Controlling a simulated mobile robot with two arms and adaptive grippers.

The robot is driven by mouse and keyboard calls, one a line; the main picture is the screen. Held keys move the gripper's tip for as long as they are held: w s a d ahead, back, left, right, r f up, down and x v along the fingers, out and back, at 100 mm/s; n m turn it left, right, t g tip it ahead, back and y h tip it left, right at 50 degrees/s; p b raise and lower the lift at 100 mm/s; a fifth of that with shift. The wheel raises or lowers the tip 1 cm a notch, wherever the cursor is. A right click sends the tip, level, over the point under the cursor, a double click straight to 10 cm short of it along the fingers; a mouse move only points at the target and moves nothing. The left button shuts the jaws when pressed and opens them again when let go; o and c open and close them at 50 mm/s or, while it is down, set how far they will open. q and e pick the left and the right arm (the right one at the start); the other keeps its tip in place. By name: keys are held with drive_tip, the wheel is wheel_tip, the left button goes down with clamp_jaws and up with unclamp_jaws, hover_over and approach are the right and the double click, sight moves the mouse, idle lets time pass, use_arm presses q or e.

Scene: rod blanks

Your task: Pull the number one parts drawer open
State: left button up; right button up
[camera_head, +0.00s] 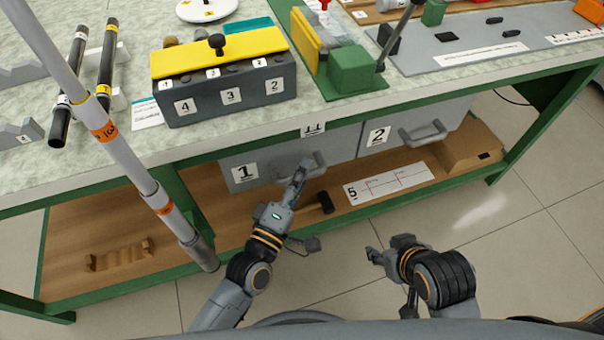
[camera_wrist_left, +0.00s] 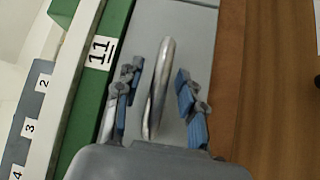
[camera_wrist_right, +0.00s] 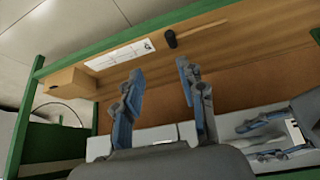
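The number one drawer (camera_head: 268,160) is a grey front with a "1" label, under the bench top. It looks level with the number two drawer (camera_head: 388,136) beside it. My left gripper (camera_head: 303,165) is at the number one drawer's metal handle (camera_head: 318,162). In the left wrist view the handle (camera_wrist_left: 155,100) stands between the two blue-padded fingers of the left gripper (camera_wrist_left: 160,70), with a gap on each side. The fingers are open. My right gripper (camera_head: 371,253) is in front of the bench, away from the drawers. It shows open and empty in the right wrist view (camera_wrist_right: 162,74).
A hammer (camera_head: 322,203) and a "5" sheet (camera_head: 390,184) lie on the lower shelf (camera_head: 222,215) below the drawers. A long rod (camera_head: 120,146) crosses the left side. A yellow-topped box (camera_head: 225,85) stands on the bench. Floor in front is clear.

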use_arm(q)
clamp_jaws()
idle(0.4)
drive_tip(key=s, duration=0.2)
drive_tip(key=s+d+p, duration=0.1)
drive_tip(key=s, duration=0.1)
use_arm(e)
drive_tip(key=s+d+r+g+p, duration=0.1)
drive_tip(key=s+d+g+p, duration=0.15)
drive_tip(key=s, duration=0.45)
use_arm(q)
drive_tip(key=s+d+p, duration=0.1)
drive_tip(key=s+d, duration=0.3)
drive_tip(key=s, duration=1.1)
drive_tip(key=shift+s+d, duration=0.15)
drive_tip(key=shift+s, duration=0.2)
use_arm(e)
drive_tip(key=x, duration=0.6)
drive_tip(key=shift+a+f+h, duration=0.25)
drive_tip(key=shift+f+h, duration=0.05)
drive_tip(key=shift+f, duration=0.15)
drive_tip(key=shift+g, duration=0.25)
use_arm(q)
unclamp_jaws()
